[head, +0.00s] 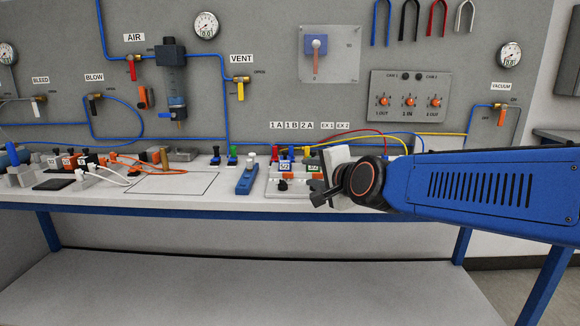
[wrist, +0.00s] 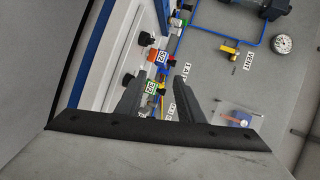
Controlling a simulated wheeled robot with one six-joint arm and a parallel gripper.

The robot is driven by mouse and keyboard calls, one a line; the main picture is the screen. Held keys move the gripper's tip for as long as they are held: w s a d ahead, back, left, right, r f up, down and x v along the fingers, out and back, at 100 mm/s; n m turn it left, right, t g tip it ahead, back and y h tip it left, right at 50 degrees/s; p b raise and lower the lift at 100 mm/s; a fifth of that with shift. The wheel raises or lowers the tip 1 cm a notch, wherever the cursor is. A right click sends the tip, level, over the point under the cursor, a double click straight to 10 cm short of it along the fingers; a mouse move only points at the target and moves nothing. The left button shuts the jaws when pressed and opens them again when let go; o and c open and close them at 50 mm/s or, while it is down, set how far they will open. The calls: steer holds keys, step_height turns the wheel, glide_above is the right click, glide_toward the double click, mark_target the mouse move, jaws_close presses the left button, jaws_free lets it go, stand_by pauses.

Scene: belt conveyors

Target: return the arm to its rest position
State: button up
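My blue arm (head: 480,188) reaches in from the right in the head view, with its dark wrist joint over the right part of the bench. My gripper (head: 318,197) points to the left, in front of the valve blocks at the back of the bench; part of it is hidden by the wrist. In the wrist view my gripper (wrist: 158,92) shows two dark fingers spread apart with nothing between them. Beyond them are a valve with an orange block (wrist: 158,56) and one with a green block (wrist: 152,87). I cannot tell whether the gripper touches anything.
The workbench (head: 215,203) carries a blue-based device (head: 247,178), connectors and cables on the left. The grey wall panel (head: 270,90) behind holds valves, gauges and a switch box (head: 410,95). A lower shelf (head: 250,285) is bare. Space in front of the bench is clear.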

steer(key=s+d+f+n+g+h, duration=0.2)
steer(key=s+d+f+n+g, duration=0.1)
steer(key=s+d+f, duration=0.4)
steer(key=s+d+f+n+g+h, duration=0.2)
steer(key=s+d+f+n, duration=0.3)
steer(key=s, duration=0.8)
steer(key=s+d+f+n+g+h, duration=0.1)
steer(key=s+d+f+n+g, duration=0.2)
steer(key=s+d+f, duration=0.6)
steer(key=shift+s+d+n+g+h, duration=0.45)
steer(key=shift+s+d, duration=0.25)
steer(key=shift+d, duration=0.45)
